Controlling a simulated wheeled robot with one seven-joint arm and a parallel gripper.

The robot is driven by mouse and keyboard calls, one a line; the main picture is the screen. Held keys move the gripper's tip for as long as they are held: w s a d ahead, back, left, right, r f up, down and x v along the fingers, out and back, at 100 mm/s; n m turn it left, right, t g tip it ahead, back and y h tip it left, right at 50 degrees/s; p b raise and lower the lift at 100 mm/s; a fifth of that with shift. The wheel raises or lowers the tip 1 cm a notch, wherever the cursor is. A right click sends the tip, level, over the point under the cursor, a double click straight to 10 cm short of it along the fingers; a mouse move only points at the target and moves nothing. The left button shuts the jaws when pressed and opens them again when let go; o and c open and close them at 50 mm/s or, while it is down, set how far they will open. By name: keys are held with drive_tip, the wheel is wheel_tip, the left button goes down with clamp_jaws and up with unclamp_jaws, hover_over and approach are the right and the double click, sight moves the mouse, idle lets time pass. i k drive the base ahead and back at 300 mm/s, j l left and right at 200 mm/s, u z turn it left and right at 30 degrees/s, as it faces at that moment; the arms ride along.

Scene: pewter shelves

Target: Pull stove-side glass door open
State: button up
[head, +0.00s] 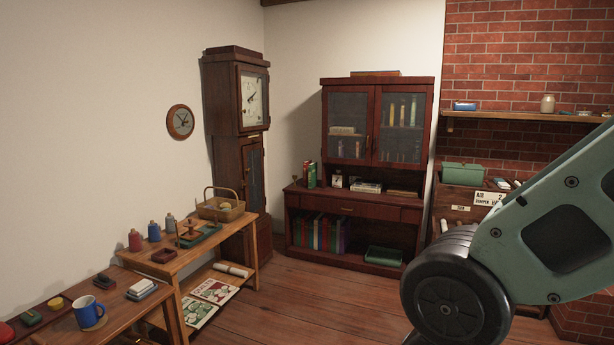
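A dark red wooden cabinet (378,82) stands against the far wall, with two glass doors side by side in its upper part. The right glass door (402,127) is on the side of the brick wall; bottles and jars show behind its pane. The left glass door (349,127) has a few items behind it. Both doors look shut, with small handles near the middle where they meet. No stove can be clearly made out. My arm fills the lower right of the head view, well in front of the cabinet; my gripper is outside the picture.
A grandfather clock (226,150) stands left of the cabinet. Low wooden tables with a basket (221,210), spools and a blue mug (88,311) line the left. A green box (463,174) and a labelled wooden unit stand right of the cabinet. Bare floor (310,290) lies before it.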

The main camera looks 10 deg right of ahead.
sight(429, 90)
drive_tip(key=i+j, duration=0.15)
drive_tip(key=i, duration=0.3)
drive_tip(key=i+j+u, duration=0.1)
drive_tip(key=i, duration=0.35)
drive_tip(key=i+j, duration=0.2)
drive_tip(key=i, duration=0.25)
drive_tip(key=i+l+z, duration=0.15)
drive_tip(key=i+z, duration=0.2)
drive_tip(key=i, duration=0.25)
drive_tip(key=i+z, duration=0.4)
drive_tip(key=i, duration=0.15)
drive_tip(key=i+j+z, duration=0.2)
drive_tip(key=i+z, duration=0.15)
drive_tip(key=i, duration=0.25)
drive_tip(key=i+l, duration=0.25)
drive_tip(key=i, duration=0.2)
drive_tip(key=i+l, duration=0.25)
drive_tip(key=i, duration=0.15)
drive_tip(key=i+l, duration=0.25)
drive_tip(key=i, duration=0.2)
